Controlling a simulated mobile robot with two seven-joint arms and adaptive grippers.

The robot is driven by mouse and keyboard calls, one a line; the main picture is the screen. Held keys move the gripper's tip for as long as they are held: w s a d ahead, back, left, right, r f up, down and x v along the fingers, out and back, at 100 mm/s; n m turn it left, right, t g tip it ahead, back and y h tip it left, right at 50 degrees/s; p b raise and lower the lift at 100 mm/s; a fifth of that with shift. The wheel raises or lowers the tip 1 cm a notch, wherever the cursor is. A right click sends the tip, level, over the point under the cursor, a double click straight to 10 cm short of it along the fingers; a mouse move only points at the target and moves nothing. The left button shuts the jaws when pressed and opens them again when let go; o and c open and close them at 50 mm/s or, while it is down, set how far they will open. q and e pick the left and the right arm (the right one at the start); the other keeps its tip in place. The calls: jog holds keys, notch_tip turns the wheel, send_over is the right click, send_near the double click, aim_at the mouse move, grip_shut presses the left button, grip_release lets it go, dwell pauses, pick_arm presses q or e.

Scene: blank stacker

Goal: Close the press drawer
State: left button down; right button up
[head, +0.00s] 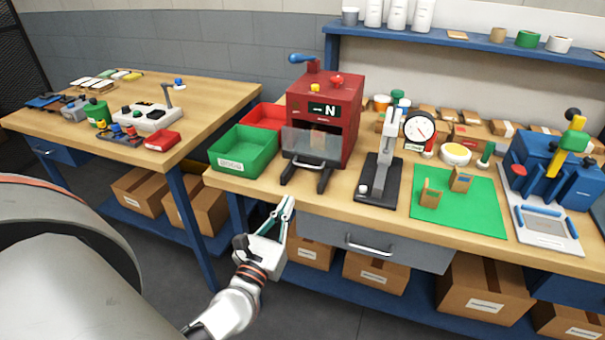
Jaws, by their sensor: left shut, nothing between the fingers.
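The red press (346,95) with an "N" label stands on the workbench at centre. A clear panel (310,146) is at its front, and dark feet or rails (318,178) stick out below it; I cannot tell whether these belong to a drawer. A grey drawer front (410,251) with a metal handle (369,246) sits under the bench edge, right of the press. I cannot tell whether it stands slightly out. My left gripper (287,206) is shut and empty, in front of the bench edge below the press, left of the grey drawer and apart from its handle. My right gripper is not seen.
A green bin (245,150) and a red bin (264,117) stand left of the press. A dial-gauge stand (378,180) and a green mat (470,217) lie to its right. Cardboard boxes (375,272) fill the lower shelf. A second table (215,94) stands at left.

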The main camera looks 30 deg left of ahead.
pick_arm(q)
jog(key=p, duration=0.2)
send_near(310, 160)
jog(key=shift+w+a+r, duration=0.1)
jog(key=shift+w+r, duration=0.2)
jog(key=shift+w, duration=0.2)
jog(key=shift+w+a+r, duration=0.1)
jog(key=shift+w+r, duration=0.2)
jog(key=shift+w, duration=0.2)
jog(key=shift+w+a, duration=0.15)
jog(key=shift+w, duration=0.45)
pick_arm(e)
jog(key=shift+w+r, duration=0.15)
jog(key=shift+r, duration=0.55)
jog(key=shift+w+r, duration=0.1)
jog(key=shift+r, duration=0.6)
pick_arm(q)
jog(key=shift+w, duration=0.1)
jog(key=shift+w+a, duration=0.1)
jog(key=shift+w, duration=0.25)
jog(key=x, duration=0.3)
jog(key=shift+w+f, duration=0.2)
jog(key=shift+f, duration=0.15)
jog(key=shift+a+r, duration=0.1)
jog(key=shift+r, duration=0.05)
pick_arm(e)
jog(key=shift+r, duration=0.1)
